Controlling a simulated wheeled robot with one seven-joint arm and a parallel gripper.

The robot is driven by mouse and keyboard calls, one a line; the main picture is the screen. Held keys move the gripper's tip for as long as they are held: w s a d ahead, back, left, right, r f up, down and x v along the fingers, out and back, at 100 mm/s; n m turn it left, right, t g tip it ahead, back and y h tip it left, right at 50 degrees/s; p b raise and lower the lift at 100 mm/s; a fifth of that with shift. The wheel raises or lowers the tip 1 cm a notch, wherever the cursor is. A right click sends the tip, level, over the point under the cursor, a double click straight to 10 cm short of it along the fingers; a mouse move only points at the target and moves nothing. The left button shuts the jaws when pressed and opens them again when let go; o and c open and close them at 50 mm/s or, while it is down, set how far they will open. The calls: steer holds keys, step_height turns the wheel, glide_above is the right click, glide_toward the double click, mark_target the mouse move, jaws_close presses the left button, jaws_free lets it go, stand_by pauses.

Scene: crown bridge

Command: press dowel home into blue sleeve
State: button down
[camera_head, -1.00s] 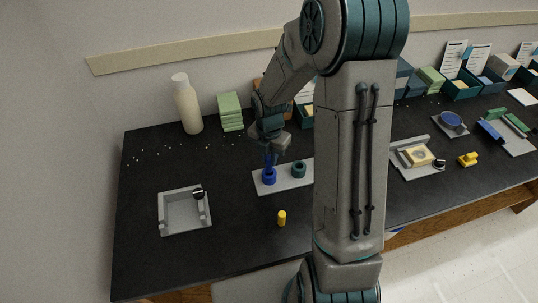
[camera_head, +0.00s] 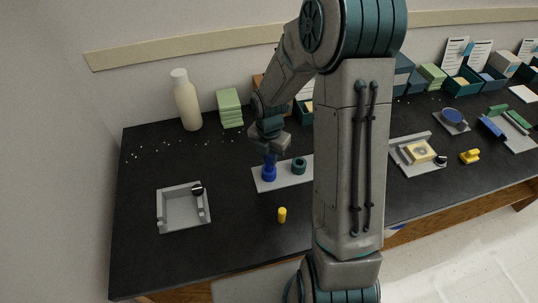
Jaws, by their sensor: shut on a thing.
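The blue sleeve (camera_head: 269,175) stands upright on a light grey plate (camera_head: 262,186), left of a dark teal sleeve (camera_head: 299,166). My gripper (camera_head: 269,151) is directly above the blue sleeve, pointing down. It is shut on a blue dowel (camera_head: 269,160), which stands in line with the sleeve and meets its top. The fingertips are small and dark here, and how deep the dowel sits in the sleeve cannot be seen.
A yellow peg (camera_head: 282,215) stands in front of the plate. A grey tray (camera_head: 163,217) lies at left. A white bottle (camera_head: 187,104) and green blocks (camera_head: 229,109) stand behind. My arm hides the plate's right end. The table's front left is clear.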

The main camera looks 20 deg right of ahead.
mark_target(269, 157)
steer(key=shift+f+b, duration=0.85)
steer(key=shift+f, duration=0.45)
steer(key=c, duration=1.2)
jaws_free()
step_height(269, 157, up, 14)
